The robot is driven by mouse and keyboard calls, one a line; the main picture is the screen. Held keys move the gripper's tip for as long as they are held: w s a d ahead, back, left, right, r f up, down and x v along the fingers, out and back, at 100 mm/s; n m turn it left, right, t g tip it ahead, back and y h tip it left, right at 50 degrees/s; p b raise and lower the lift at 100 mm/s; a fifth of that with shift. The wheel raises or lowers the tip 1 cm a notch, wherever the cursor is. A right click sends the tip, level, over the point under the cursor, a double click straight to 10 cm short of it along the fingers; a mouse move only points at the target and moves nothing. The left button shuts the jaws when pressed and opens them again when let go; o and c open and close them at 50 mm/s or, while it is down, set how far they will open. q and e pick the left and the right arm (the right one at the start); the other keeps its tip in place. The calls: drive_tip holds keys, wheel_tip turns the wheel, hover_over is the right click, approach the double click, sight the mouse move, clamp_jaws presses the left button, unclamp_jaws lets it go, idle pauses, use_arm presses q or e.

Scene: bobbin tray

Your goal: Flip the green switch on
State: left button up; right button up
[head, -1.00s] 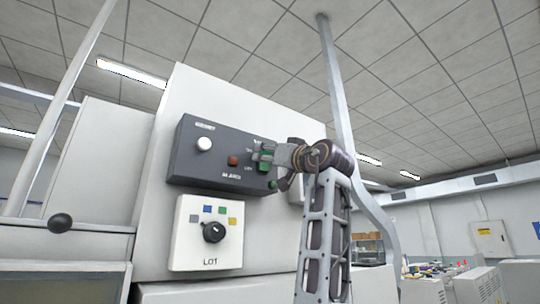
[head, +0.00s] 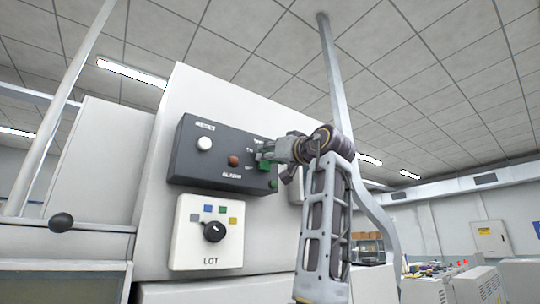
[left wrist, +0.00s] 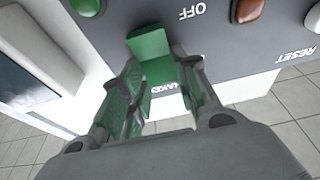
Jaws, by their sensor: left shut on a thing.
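The green switch (left wrist: 150,45) stands out from the dark grey control panel in the left wrist view, beside the printed word OFF. My left gripper (left wrist: 150,95) has its green-padded fingers around the switch's lower part and is shut on it. In the head view the left gripper (head: 268,154) is at the right part of the panel (head: 215,165), and the green there is partly hidden by the fingers. The switch's exact tilt is hard to tell. My right gripper is not in view.
The panel also carries a white button (head: 204,144), a red-brown button (head: 233,160) and a green button (head: 273,184). Below it is a white box with a black knob (head: 214,231) marked LOT. A grey post (head: 337,90) stands behind my arm.

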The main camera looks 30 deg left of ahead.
use_arm(q)
drive_tip(key=shift+a+r+g+h, duration=0.15)
drive_tip(key=shift+r+g+h, duration=0.25)
drive_tip(key=shift+h, duration=0.7)
drive_tip(key=o, duration=1)
drive_tip(key=shift+w, duration=0.1)
drive_tip(key=shift+v, duration=6)
